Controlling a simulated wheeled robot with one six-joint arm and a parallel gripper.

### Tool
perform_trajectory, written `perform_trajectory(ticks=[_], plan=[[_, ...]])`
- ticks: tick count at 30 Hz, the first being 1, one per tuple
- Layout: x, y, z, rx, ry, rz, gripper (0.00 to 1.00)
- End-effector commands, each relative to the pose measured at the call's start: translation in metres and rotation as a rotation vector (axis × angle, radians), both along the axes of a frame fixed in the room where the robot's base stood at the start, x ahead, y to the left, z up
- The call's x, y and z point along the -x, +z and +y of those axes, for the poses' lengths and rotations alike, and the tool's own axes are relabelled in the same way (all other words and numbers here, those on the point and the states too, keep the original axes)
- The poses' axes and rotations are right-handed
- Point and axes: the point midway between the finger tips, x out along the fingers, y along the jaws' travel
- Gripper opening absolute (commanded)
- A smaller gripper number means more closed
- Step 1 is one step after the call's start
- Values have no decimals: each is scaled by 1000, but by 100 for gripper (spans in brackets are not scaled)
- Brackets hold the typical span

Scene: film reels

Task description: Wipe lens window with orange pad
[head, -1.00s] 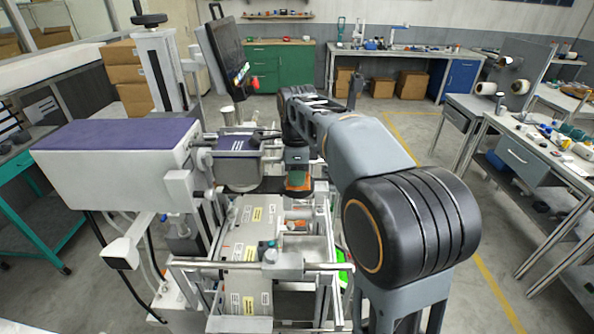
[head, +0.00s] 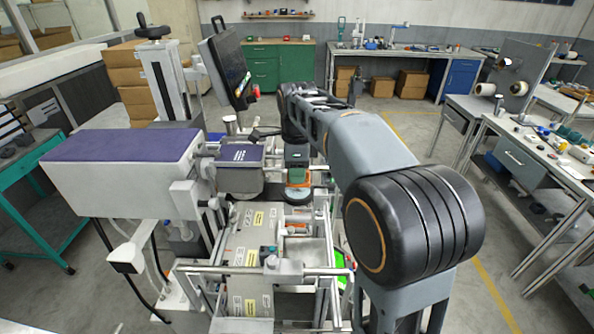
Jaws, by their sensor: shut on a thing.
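My gripper (head: 297,174) is at the end of my arm, beyond the bench machine's front rail and right of its small purple-topped head (head: 240,153). It is shut on the orange pad (head: 299,193), whose orange rim shows just below the jaws. The green part between the jaws and the rim seems to belong to the held piece. A dark round surface lies close under the pad; I cannot tell whether they touch. I cannot make out the lens window for certain; the gripper and pad may cover it.
A long purple-topped housing (head: 125,158) stands at the left, with a monitor (head: 226,62) on the machine behind it. A metal rail (head: 262,269) crosses the front above labelled plates. A cluttered workbench (head: 545,150) is at the right, with open floor between.

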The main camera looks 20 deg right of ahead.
Motion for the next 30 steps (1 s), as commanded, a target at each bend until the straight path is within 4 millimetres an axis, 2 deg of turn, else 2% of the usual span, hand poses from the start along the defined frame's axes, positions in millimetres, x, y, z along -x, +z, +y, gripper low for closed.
perform_trajectory(ticks=[1, 4, 17, 30], plan=[[0, 11, 0, 0, 0, 0, 10], [0, 19, 0, 0, 0, 0, 10], [0, 21, 0, 0, 0, 0, 10], [0, 52, 0, 0, 0, 0, 10]])
